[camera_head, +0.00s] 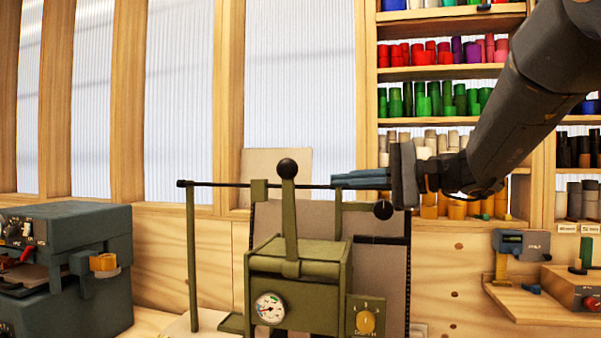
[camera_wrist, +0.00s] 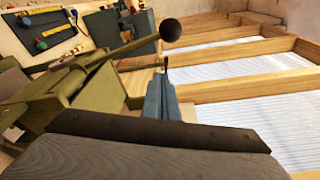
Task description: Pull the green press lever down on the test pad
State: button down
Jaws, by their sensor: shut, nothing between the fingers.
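The green press (camera_head: 298,283) stands in the middle of the head view, with a round gauge and a yellow dial on its front. Its lever (camera_head: 290,220) points straight up and ends in a black ball knob (camera_head: 287,168). My gripper (camera_head: 334,181) is shut and empty, to the right of the lever and a little below the knob's height. In the wrist view, the shut fingers (camera_wrist: 164,80) point toward the black knob (camera_wrist: 171,30), and the lever (camera_wrist: 125,51) lies to their left. I cannot tell a test pad apart on the press.
A thin dark horizontal rod (camera_head: 230,185) runs behind the lever on green posts. A dark grey machine (camera_head: 70,262) stands at the left. Shelves of coloured foil rolls (camera_head: 440,100) fill the back right. A small wooden bench (camera_head: 540,305) is at the lower right.

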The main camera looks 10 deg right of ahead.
jog(key=shift+d+r, duration=0.2)
jog(key=shift+r, duration=0.25)
jog(key=shift+w, duration=0.1)
jog(key=w+a+p, duration=0.1)
jog(key=a+p, duration=0.5)
jog(key=a, duration=0.3)
jog(key=shift+w+a+r, duration=0.2)
jog(key=shift+w+r, duration=0.05)
jog(key=shift+w, duration=0.1)
jog(key=shift+b, duration=0.35)
